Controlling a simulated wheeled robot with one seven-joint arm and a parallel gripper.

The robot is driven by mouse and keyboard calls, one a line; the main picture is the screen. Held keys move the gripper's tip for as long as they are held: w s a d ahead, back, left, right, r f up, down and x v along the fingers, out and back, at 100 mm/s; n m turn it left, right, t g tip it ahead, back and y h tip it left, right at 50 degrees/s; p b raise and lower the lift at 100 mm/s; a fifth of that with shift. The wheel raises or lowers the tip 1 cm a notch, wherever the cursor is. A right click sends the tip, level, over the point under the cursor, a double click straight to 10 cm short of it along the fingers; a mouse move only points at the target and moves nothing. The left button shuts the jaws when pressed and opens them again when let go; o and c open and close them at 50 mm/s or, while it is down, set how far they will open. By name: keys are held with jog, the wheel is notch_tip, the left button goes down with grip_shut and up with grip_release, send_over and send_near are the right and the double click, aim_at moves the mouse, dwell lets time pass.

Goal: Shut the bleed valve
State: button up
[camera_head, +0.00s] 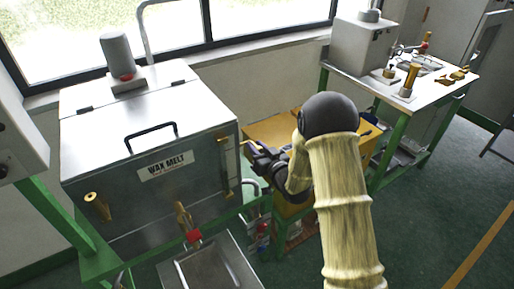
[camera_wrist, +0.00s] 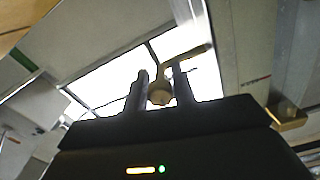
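In the wrist view, a tan, brass-like valve piece (camera_wrist: 160,94) with a round end and a bent lever arm (camera_wrist: 186,56) shows between my two fingers. It is probably the bleed valve. My gripper (camera_wrist: 160,90) has its fingers apart, with small gaps seeming to show beside the round end; contact is not clear. In the head view, my gripper (camera_head: 252,152) is beside the right side of the wax melt tank (camera_head: 95,160), close to a small brass fitting (camera_head: 222,141). My arm hides part of the area behind.
The tank's front has a brass fitting (camera_head: 97,207) and a brass spout with a red part (camera_head: 186,222) above a metal tray (camera_head: 212,270). A yellow-brown table (camera_head: 270,128) stands behind my gripper. A green-framed bench (camera_head: 440,82) stands right. Floor is clear at the lower right.

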grip_shut()
jog(key=shift+f+n+b, duration=0.15)
jog(key=shift+n+b, duration=0.25)
jog(key=shift+b, duration=0.25)
jog(key=shift+n+b, duration=8.6)
jog(key=shift+b, duration=2.35)
jog(key=o, duration=0.5)
grip_release()
